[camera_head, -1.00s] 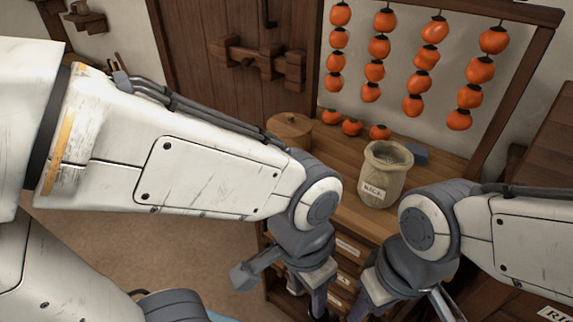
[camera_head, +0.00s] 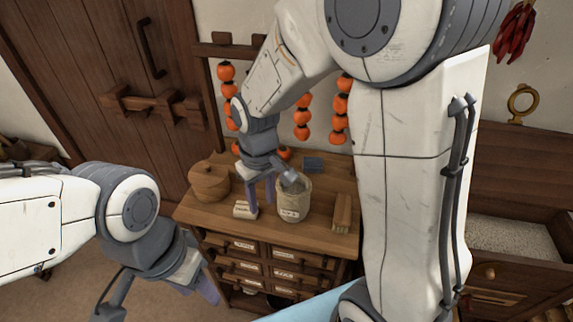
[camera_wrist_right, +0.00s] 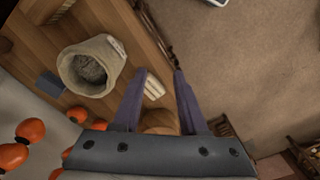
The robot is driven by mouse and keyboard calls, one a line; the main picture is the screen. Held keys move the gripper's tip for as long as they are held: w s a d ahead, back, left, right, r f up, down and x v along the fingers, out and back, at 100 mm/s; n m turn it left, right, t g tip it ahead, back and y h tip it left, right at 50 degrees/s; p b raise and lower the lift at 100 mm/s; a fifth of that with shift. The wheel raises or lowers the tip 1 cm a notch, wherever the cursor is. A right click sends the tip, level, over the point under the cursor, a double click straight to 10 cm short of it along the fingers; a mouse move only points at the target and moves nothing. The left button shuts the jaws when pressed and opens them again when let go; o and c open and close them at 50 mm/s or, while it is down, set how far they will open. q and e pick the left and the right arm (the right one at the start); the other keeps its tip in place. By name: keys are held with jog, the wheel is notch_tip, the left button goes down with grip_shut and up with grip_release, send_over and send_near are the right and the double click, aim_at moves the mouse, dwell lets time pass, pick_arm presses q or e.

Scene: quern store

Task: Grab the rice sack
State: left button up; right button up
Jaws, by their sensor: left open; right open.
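The rice sack (camera_head: 294,205) is an open-topped, pale cloth sack with a label on its front. It stands upright on the wooden cabinet top. It also shows in the right wrist view (camera_wrist_right: 93,67), left of the fingers. My right gripper (camera_head: 262,198) is open, just left of the sack in the head view, with its fingers pointing down. In the right wrist view its fingers (camera_wrist_right: 161,82) are apart, with no sack between them. My left gripper (camera_head: 205,290) is open and empty, low at the left, in front of the cabinet and away from the sack.
On the cabinet top (camera_head: 325,190) are a round lidded box (camera_head: 209,182), small pale blocks (camera_head: 244,209) beside my right gripper, a brown block (camera_head: 342,212) right of the sack and a dark blue block (camera_head: 313,163) behind. Orange persimmons (camera_head: 303,118) hang behind.

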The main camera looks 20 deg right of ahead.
jog(key=m+p, duration=0.1)
jog(key=p, duration=0.5)
send_near(282, 191)
jog(key=f, duration=0.2)
jog(key=f+p, duration=0.1)
jog(key=f, duration=0.2)
jog(key=shift+w+a+f, duration=0.15)
jog(key=shift+w, duration=0.1)
notch_tip(282, 191, down, 4)
jog(key=p, duration=0.3)
jog(key=shift+f, duration=0.15)
pick_arm(q)
notch_tip(282, 191, up, 13)
jog(key=shift+f, duration=0.2)
pick_arm(e)
jog(key=shift+f, duration=0.45)
grip_shut()
